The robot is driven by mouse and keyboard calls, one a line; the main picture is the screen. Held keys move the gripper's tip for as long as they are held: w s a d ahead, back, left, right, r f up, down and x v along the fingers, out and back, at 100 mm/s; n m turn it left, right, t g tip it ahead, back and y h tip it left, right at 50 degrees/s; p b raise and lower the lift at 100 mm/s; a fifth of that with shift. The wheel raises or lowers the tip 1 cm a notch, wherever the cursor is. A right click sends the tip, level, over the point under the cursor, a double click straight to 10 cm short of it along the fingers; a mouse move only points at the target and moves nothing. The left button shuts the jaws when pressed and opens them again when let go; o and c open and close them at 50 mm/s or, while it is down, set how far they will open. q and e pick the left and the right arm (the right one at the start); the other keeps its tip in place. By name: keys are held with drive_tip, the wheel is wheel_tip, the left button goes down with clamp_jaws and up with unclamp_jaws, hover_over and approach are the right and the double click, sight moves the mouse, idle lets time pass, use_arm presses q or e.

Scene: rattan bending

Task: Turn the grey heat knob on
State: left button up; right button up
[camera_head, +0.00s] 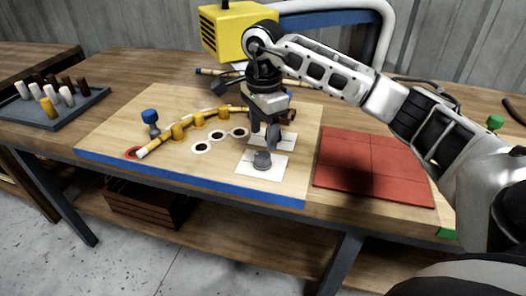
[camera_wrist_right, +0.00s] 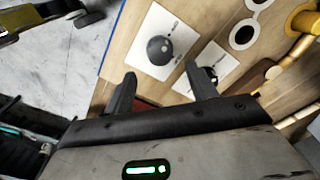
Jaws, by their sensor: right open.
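The grey knob (camera_head: 262,160) is a round dark-grey knob on a white plate (camera_head: 249,171) near the front of the wooden board. It also shows in the right wrist view (camera_wrist_right: 159,49), apart from both fingers. My right gripper (camera_head: 264,138) is open and empty, fingers pointing down, just behind and above the knob in the head view. In the right wrist view the gripper (camera_wrist_right: 162,82) has its two fingers spread below the knob. A second white plate (camera_wrist_right: 208,62) carries a dark control, partly hidden by a finger. My left gripper is not in view.
A light rattan pole (camera_head: 157,145) runs along several yellow pegs (camera_head: 179,132) on the board. A blue-topped clamp (camera_head: 150,117) stands at left, a yellow box (camera_head: 226,30) behind, and a red mat (camera_head: 372,168) at right. A grey tray (camera_head: 60,105) holds several pegs.

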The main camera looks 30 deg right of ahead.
sight(263, 155)
wheel_tip(263, 155, down, 6)
drive_tip(key=shift+f, duration=0.25)
drive_tip(key=c, duration=1)
